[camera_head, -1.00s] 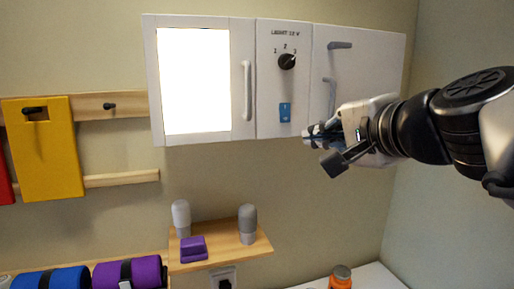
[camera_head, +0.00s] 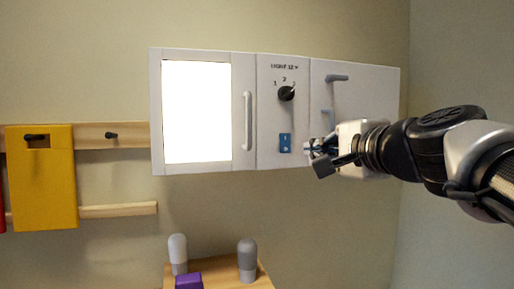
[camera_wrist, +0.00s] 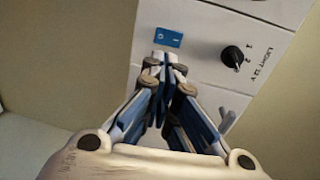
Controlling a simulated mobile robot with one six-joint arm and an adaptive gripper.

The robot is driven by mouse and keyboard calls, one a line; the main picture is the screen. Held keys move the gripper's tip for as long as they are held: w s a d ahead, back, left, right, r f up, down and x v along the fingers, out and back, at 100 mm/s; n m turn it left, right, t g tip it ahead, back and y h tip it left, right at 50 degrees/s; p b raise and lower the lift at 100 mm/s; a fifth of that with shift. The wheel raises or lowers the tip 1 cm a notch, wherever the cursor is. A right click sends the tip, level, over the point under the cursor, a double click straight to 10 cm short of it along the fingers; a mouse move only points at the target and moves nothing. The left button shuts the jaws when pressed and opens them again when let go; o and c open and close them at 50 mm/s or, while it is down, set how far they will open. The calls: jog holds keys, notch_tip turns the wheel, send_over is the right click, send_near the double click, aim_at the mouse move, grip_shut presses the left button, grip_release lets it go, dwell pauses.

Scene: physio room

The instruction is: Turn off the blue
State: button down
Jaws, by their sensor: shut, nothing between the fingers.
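A small blue rocker switch (camera_head: 285,143) sits on the white cabinet's middle panel, below a black rotary knob (camera_head: 287,93) marked 1, 2, 3 under a "LIGHT 12 V" label. The lit white panel (camera_head: 196,112) glows at the cabinet's left. My gripper (camera_head: 312,158) is shut and empty, just right of the blue switch in the head view. In the wrist view, the fingertips of my gripper (camera_wrist: 160,58) are close to the blue switch (camera_wrist: 168,37), just below it in the picture. I cannot tell whether they touch the panel.
A grey handle (camera_head: 248,120) stands on the left door, and more grey handles (camera_head: 337,78) are on the right part. A yellow board (camera_head: 45,190) hangs at left.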

aim_at(290, 148)
jog(key=x, duration=1)
jog(key=shift+w+a+p, duration=0.1)
jog(key=shift+w+p, duration=0.3)
